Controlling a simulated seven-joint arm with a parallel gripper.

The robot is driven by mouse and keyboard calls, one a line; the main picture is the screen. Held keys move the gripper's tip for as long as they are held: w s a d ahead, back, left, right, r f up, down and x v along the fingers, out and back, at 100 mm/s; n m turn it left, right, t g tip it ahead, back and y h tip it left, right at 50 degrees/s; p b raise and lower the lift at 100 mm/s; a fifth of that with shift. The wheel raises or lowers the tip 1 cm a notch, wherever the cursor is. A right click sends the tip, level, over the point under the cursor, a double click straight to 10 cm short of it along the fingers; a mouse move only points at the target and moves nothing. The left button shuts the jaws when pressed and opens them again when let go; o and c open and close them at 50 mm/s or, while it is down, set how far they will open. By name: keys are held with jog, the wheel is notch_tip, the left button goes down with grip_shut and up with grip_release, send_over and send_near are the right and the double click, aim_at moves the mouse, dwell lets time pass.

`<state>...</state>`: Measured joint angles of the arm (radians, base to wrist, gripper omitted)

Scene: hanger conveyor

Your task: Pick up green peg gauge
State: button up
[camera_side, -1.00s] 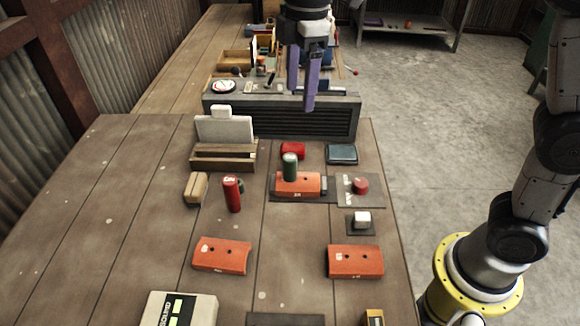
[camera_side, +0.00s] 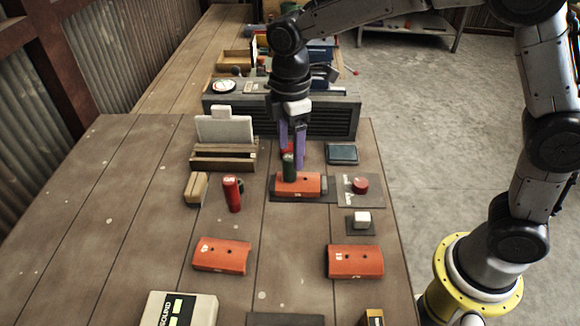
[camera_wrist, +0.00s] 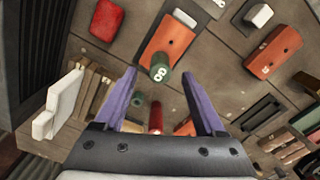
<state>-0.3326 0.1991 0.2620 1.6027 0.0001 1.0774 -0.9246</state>
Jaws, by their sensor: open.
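The green peg gauge (camera_side: 289,167) stands upright in the orange block (camera_side: 312,184) on a dark plate. In the wrist view the green peg gauge (camera_wrist: 160,68) shows its round top with a white mark, ahead of and between my fingertips. My gripper (camera_side: 293,160) is open and points down just behind and above the gauge; its purple fingers look apart from it. In the wrist view my gripper (camera_wrist: 167,78) has nothing between its fingers. A red peg gauge (camera_side: 232,195) stands to the left, with a dark green thing partly hidden behind it.
Two more orange blocks (camera_side: 222,255) (camera_side: 355,261) lie nearer the camera. A red button (camera_side: 360,186) and a white cube (camera_side: 362,219) sit to the right. A wooden rack (camera_side: 223,156) stands at the left. The grey conveyor housing (camera_side: 340,116) is close behind my gripper.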

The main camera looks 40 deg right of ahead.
aim_at(290, 157)
jog(key=shift+f, duration=1.7)
grip_shut()
